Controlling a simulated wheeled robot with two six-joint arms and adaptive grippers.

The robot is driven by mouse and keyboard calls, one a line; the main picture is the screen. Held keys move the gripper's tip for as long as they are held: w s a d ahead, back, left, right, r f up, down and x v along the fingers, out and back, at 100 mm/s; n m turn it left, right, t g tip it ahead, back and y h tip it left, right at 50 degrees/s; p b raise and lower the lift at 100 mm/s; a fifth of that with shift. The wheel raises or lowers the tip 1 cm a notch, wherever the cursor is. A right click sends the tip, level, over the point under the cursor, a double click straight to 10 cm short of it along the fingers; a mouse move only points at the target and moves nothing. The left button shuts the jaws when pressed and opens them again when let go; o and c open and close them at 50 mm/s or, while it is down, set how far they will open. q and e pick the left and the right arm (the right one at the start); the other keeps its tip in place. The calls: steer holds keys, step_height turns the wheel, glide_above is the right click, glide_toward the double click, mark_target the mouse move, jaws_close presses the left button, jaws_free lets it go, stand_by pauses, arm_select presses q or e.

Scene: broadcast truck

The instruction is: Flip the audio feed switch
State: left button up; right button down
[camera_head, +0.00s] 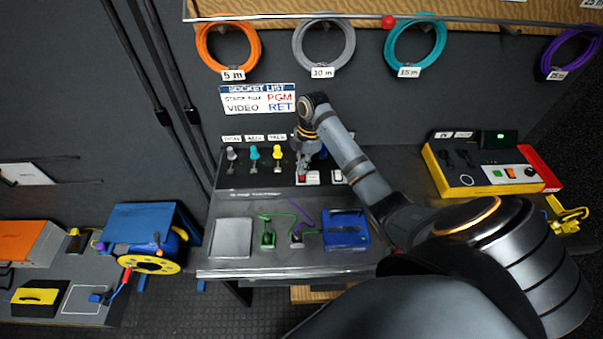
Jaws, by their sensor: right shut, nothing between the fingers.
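A dark sloped panel (232,182) stands at the back of the central desk. My right gripper (303,170) reaches in from the right and points down, shut and empty, just above the red-lit switch. I cannot tell whether it touches. The gripper and wrist hide part of the panel behind. My left gripper is not in view.
Grey, teal (253,153) and yellow (278,153) plugs stand on the panel's left. A grey tray (230,238), green and purple cables and a blue box (346,229) lie on the desk in front. A yellow-and-red console (490,168) stands right, a blue cable reel (145,228) left.

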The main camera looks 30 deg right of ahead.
mark_target(303, 177)
stand_by(0.4)
steer(key=shift+f+b, duration=0.5)
steer(key=shift+f, duration=0.8)
stand_by(0.4)
steer(key=shift+s, duration=0.1)
step_height(303, 177, up, 7)
steer(key=p, duration=0.8)
stand_by(0.3)
